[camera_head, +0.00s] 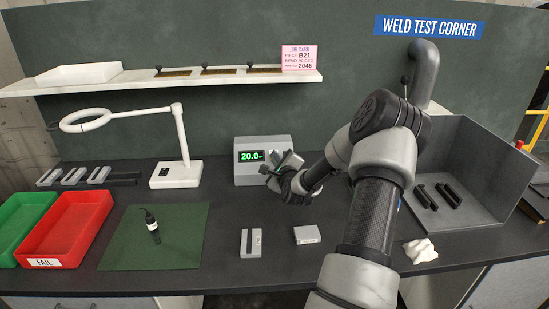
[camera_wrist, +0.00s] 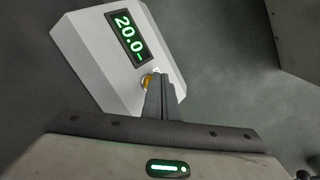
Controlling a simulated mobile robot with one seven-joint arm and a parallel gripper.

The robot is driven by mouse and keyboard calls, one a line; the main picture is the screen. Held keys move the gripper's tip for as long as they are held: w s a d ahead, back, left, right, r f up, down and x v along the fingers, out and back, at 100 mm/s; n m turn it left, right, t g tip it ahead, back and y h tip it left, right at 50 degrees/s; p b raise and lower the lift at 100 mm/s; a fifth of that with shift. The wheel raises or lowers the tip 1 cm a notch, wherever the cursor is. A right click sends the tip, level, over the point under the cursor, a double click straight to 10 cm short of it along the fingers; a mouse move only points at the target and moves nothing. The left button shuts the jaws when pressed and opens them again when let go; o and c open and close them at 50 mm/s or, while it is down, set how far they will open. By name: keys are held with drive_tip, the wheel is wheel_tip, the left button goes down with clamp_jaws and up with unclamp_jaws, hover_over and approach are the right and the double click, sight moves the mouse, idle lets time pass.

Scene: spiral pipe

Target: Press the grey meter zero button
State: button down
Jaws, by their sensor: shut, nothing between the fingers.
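The grey meter (camera_head: 244,170) stands on the bench against the back wall, its green display reading "20.0-". It also shows in the wrist view (camera_wrist: 90,60), tilted, with the same reading. My gripper (camera_head: 281,163) is shut and empty in front of the right part of the meter's face. In the wrist view the closed fingertips (camera_wrist: 159,78) overlap the face below the display. A small yellow round part (camera_wrist: 146,81) shows beside the fingertips, partly hidden. The grey zero button cannot be made out clearly, and I cannot tell whether the fingertips touch the face.
A white ring lamp (camera_head: 177,174) stands left of the meter. Two small grey blocks lie in front. A grey open box (camera_head: 470,160) stands right.

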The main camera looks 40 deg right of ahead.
drive_tip(key=shift+r, duration=0.2)
drive_tip(key=s+r+p, duration=0.1)
drive_tip(key=s+a+r+p, duration=0.1)
drive_tip(key=r, duration=0.1)
drive_tip(key=s+a+r+p, duration=0.1)
drive_tip(key=shift+r, duration=0.35)
idle(0.9)
